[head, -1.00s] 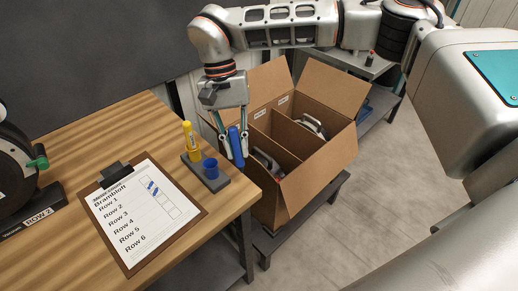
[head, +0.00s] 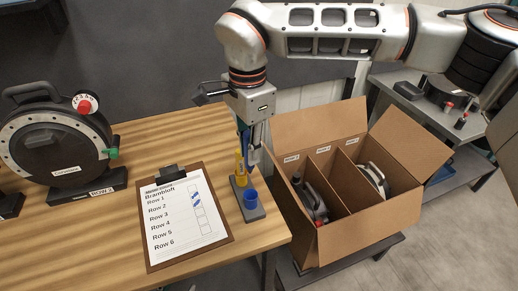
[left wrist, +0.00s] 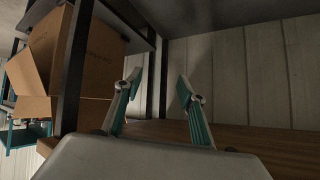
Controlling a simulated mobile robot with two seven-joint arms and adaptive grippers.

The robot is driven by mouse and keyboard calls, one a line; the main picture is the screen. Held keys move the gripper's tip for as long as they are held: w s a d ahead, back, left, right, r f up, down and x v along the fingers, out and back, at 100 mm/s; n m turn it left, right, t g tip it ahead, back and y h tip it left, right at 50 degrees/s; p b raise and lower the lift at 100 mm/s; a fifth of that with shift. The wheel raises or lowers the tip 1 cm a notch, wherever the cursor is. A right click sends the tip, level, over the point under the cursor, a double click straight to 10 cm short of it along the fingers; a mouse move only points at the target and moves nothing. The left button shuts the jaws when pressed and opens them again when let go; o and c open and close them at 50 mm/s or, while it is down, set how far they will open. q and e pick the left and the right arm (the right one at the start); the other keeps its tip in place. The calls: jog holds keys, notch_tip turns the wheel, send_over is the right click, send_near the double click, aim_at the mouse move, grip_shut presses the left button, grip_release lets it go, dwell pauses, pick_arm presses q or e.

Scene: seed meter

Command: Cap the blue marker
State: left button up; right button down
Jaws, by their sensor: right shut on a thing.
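The blue marker (head: 242,133) is in my right gripper (head: 254,155), which is shut on it above the back of a grey holder (head: 256,214). A blue cap (head: 250,199) stands in the front of the holder, and a yellow marker (head: 238,169) stands upright behind it. The blue marker is apart from the cap; its tip is hard to make out behind the fingers and yellow marker. My left gripper (left wrist: 160,87) shows only in the left wrist view, open and empty.
A clipboard (head: 222,242) with row names and blue marks lies left of the holder. A black reel (head: 52,145) stands at the left. An open cardboard box (head: 372,226) with devices is right of the table edge.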

aim_at(250, 172)
jog(key=shift+f+b, duration=0.35)
jog(key=shift+f, duration=0.3)
notch_tip(250, 172, down, 2)
jog(key=shift+f+b, duration=0.15)
jog(key=shift+b, duration=0.45)
jog(key=shift+f+b, duration=0.5)
jog(key=shift+f, duration=0.2)
jog(key=shift+f+b, duration=0.45)
jog(key=shift+f, duration=0.3)
jog(key=shift+f+b, duration=0.3)
jog(key=shift+f, duration=0.3)
pick_arm(q)
jog(key=shift+w+d+f+t+h, duration=0.2)
jog(key=shift+w+d+f, duration=0.1)
jog(key=shift+w+d, duration=0.15)
jog(key=shift+w+d+f+t+h, duration=0.1)
jog(key=shift+w+d+f+h, duration=0.15)
jog(key=shift+d, duration=0.3)
jog(key=shift+s+a+f, duration=0.1)
jog(key=shift+s+f, duration=0.05)
jog(key=shift+f, duration=0.15)
jog(key=shift+f, duration=0.1)
pick_arm(e)
jog(key=shift+f, duration=0.3)
